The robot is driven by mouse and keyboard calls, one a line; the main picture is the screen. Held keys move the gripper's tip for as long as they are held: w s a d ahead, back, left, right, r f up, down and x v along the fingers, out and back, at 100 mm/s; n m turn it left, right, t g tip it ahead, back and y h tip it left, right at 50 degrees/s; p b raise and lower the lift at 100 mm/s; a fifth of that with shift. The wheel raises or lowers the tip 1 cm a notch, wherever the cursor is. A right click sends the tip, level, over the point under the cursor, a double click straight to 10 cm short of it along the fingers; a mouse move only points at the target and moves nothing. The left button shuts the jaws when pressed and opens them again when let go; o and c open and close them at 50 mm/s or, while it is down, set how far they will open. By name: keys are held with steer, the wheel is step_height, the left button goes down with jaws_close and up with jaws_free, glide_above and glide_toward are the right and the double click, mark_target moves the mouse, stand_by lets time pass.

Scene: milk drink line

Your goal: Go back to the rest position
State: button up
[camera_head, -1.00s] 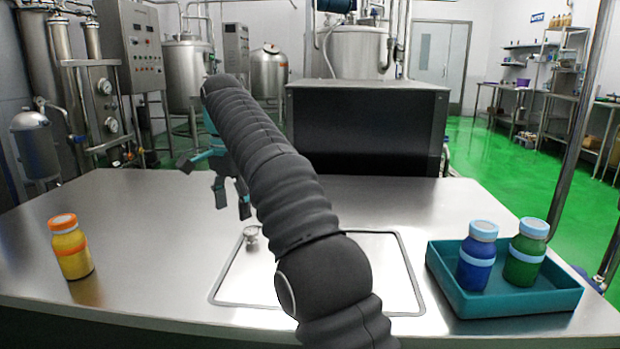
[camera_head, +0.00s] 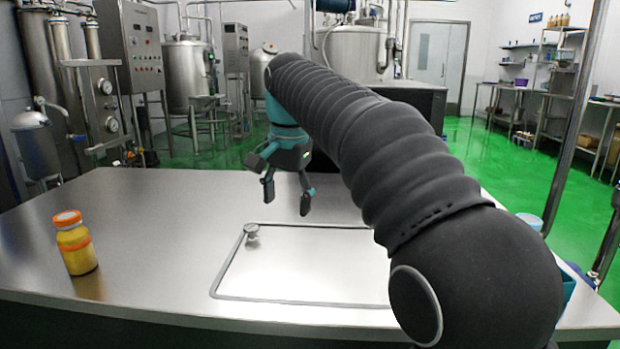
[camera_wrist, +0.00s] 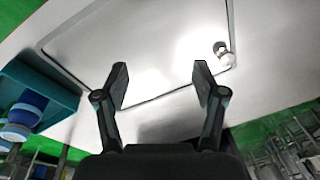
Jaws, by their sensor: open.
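My gripper (camera_head: 288,193) hangs above the table (camera_head: 150,215) near its far edge, fingers pointing down. Its two fingers are apart and nothing is between them, as the wrist view (camera_wrist: 160,85) also shows. My arm crosses the head view from the lower right to the gripper.
A yellow bottle with an orange cap (camera_head: 75,243) stands at the table's left. A recessed panel (camera_head: 300,265) with a small metal knob (camera_head: 251,231) lies mid-table. In the wrist view, a teal tray (camera_wrist: 65,92) holds a blue bottle (camera_wrist: 28,107); my arm mostly hides the tray in the head view.

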steer(key=s+d+n+t, duration=0.1)
steer(key=s+d, duration=0.5)
steer(key=d, duration=0.2)
steer(key=s+d+f+n+t, duration=0.1)
steer(key=s+d+f+n, duration=0.1)
steer(key=s+d+f, duration=0.4)
steer(key=s+d+f+n+t, duration=0.2)
steer(key=s+d+f, duration=0.4)
steer(key=s+f, duration=0.6)
steer(key=s, duration=0.2)
steer(key=shift+s+h, duration=0.3)
steer(key=shift+s, duration=0.05)
